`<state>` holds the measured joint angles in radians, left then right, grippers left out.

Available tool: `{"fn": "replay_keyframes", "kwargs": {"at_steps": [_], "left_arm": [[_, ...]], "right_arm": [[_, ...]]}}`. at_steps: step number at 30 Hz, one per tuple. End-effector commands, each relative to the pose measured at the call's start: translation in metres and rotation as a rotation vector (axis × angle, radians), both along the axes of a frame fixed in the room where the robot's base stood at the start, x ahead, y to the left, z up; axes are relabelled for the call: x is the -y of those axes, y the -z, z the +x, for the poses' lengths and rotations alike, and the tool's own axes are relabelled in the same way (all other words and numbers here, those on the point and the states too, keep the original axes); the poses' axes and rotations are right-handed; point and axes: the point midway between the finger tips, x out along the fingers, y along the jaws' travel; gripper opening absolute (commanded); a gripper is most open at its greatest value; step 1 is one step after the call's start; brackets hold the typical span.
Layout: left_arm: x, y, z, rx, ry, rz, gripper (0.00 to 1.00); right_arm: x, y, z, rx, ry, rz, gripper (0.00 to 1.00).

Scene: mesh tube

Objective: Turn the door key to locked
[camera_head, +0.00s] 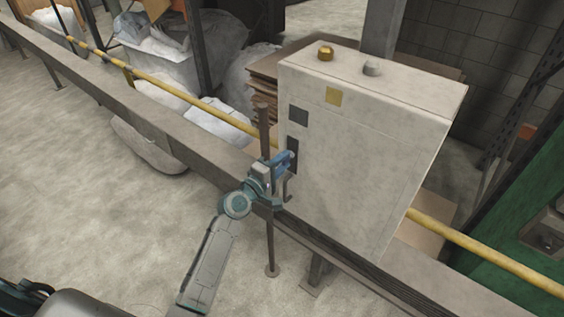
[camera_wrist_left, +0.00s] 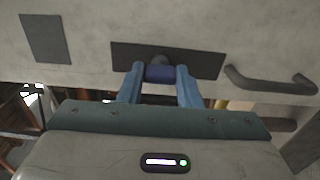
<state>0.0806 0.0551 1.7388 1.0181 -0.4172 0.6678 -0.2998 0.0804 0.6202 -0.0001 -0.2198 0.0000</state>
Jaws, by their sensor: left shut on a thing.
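The door key (camera_wrist_left: 160,73) shows a dark blue grip in the left wrist view, in front of a dark round lock on a black plate (camera_wrist_left: 203,62). My left gripper (camera_wrist_left: 160,76) has its two blue fingers shut on the key's grip, one on each side. In the head view my left gripper (camera_head: 284,163) is at the left side of the pale cabinet (camera_head: 365,150), by the black lock plate (camera_head: 293,148). The gripper hides the key there. The wide grip lies sideways across the wrist view; its shaft is hardly visible. My right gripper is not in view.
A dark bar handle (camera_wrist_left: 270,80) sticks out of the door beside the plate, close to my gripper. A grey beam and a yellow rail (camera_head: 180,92) run past the cabinet. A thin post (camera_head: 266,200) stands close to my arm.

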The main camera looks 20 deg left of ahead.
Motion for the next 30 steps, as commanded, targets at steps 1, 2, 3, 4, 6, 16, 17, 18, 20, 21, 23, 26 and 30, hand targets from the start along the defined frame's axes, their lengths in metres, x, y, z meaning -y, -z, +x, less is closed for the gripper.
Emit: {"fn": "replay_keyframes", "kwargs": {"at_steps": [1, 2, 3, 4, 6, 16, 17, 18, 20, 21, 23, 26, 30], "left_arm": [[0.0, 0.0, 0.0, 0.0, 0.0, -0.002, 0.08], [0.0, 0.0, 0.0, 0.0, -0.001, -0.002, 0.08], [0.0, 0.0, 0.0, 0.0, 0.0, -0.002, 0.08], [0.0, 0.0, 0.0, 0.001, 0.0, -0.001, 0.08], [0.0, 0.0, 0.0, 0.001, 0.0, -0.001, 0.08], [0.0, 0.0, 0.0, 0.001, 0.0, 0.0, 0.53], [0.0, 0.0, 0.0, 0.0, 0.0, 0.0, 0.53], [0.0, 0.0, 0.0, 0.0, 0.0, 0.0, 0.53], [-0.001, 0.0, -0.002, 0.0, 0.0, 0.001, 0.53], [-0.002, 0.001, -0.004, 0.001, 0.0, 0.002, 0.53], [-0.004, 0.002, -0.01, 0.0, -0.001, 0.004, 0.53], [-0.01, 0.003, -0.027, 0.0, 0.0, 0.004, 0.53], [-0.02, 0.004, -0.055, 0.0, 0.001, 0.005, 0.53]], "right_arm": [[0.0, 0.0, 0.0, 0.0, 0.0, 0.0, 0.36], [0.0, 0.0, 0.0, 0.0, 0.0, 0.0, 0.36], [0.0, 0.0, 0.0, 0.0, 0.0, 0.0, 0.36], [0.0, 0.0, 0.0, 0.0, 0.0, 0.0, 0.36], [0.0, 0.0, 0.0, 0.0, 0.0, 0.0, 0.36], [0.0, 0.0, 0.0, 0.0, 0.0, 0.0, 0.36], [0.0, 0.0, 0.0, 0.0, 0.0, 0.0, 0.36], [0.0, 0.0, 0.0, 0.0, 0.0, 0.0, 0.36], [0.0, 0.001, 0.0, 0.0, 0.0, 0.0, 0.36], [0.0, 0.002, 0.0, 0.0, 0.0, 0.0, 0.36], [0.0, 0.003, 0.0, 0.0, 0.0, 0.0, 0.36], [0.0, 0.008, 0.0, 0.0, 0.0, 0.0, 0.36], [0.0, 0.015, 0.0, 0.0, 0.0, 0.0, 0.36]]}}
